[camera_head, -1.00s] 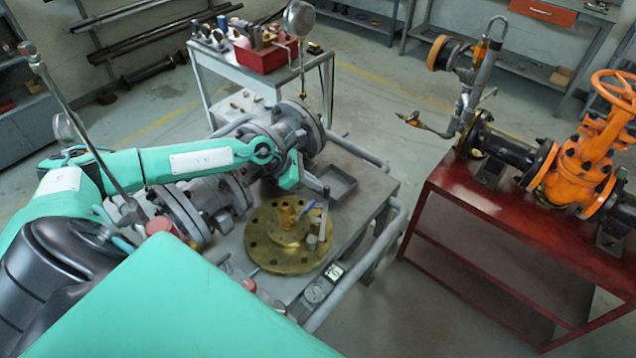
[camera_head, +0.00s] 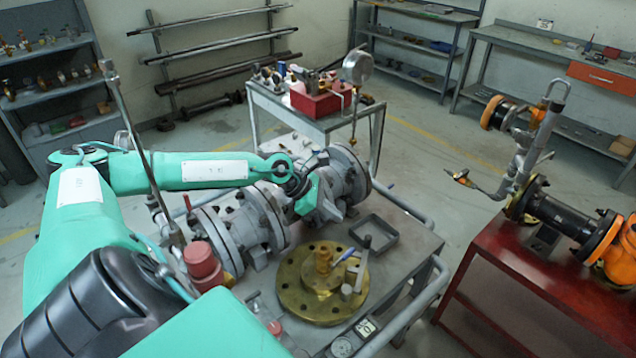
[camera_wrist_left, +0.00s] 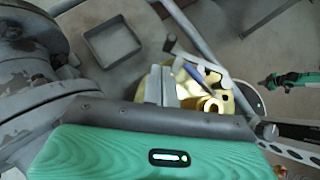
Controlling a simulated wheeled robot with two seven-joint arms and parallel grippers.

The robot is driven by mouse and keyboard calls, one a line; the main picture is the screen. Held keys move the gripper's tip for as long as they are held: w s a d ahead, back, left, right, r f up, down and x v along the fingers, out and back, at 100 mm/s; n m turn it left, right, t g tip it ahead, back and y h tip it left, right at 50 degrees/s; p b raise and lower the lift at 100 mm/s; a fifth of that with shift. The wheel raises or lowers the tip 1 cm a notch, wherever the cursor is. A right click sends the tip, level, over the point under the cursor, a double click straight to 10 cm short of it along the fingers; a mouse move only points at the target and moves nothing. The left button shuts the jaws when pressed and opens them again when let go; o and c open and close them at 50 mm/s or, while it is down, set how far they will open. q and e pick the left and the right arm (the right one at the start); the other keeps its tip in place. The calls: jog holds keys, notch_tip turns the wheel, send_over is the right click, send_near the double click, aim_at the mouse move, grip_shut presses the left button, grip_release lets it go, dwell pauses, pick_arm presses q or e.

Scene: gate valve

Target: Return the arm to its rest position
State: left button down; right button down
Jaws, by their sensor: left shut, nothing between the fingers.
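My left arm (camera_head: 215,172) is teal and reaches in from the left, stretched above the grey flanged pipe (camera_head: 242,225). Its teal gripper body (camera_head: 308,193) hangs over the pipe's right part in the head view; its fingertips are hard to make out there. In the left wrist view the grey fingers (camera_wrist_left: 168,86) are together and hold nothing. Beyond them in that view lies the brass flange (camera_wrist_left: 205,103), which also shows on the grey bench in the head view (camera_head: 296,296). I cannot make out my right gripper.
The grey bench (camera_head: 420,262) also carries an open square tray (camera_head: 374,241), a gauge (camera_head: 342,347) and a red-capped part (camera_head: 203,262). A thin upright rod (camera_head: 135,130) stands close to my arm. A red stand (camera_head: 490,270) is at right, with open floor between.

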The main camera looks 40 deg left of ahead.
pick_arm(q)
jog(key=shift+b+v, duration=0.7)
jog(key=shift+v, duration=2.05)
jog(key=shift+s, duration=0.15)
